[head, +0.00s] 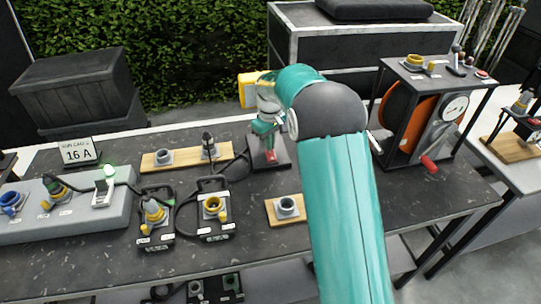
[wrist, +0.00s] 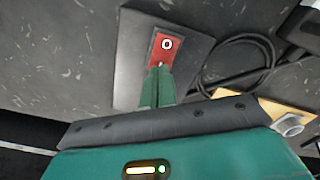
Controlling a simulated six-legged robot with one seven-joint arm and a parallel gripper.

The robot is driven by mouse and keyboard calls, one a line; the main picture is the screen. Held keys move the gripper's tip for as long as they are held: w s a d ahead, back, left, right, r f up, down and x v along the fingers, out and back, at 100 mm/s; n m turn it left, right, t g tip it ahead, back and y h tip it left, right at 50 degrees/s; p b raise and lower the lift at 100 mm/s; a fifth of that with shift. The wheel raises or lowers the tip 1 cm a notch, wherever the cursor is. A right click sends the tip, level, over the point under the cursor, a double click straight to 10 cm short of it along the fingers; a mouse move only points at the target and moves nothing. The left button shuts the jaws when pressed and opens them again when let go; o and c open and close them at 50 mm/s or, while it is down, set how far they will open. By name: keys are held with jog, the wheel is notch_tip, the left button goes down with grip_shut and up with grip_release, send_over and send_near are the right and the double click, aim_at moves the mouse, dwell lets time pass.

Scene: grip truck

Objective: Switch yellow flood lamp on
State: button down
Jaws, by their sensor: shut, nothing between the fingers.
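The yellow flood lamp (head: 249,90) shows as a yellow block, partly hidden behind my arm. Below it a dark base plate (head: 284,152) stands on the table; whether it belongs to the lamp is hidden. A red rocker switch (wrist: 164,50) with a white O mark sits on this plate (wrist: 130,60) in the wrist view. My gripper (head: 268,128) is shut and empty, pointing down over the plate. In the wrist view its fingertips (wrist: 158,70) are at the near end of the red switch; I cannot tell whether they touch it.
A coiled black cable (wrist: 245,60) lies beside the plate. Wooden blocks with sockets (head: 163,157), black connector boxes (head: 215,210) and a grey panel (head: 90,220) stand to the left. An orange cable reel (head: 402,105) in a frame stands right. The table front is partly clear.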

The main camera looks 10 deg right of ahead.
jog(key=shift+f, duration=0.65)
dwell(0.3)
jog(key=shift+r, duration=3.55)
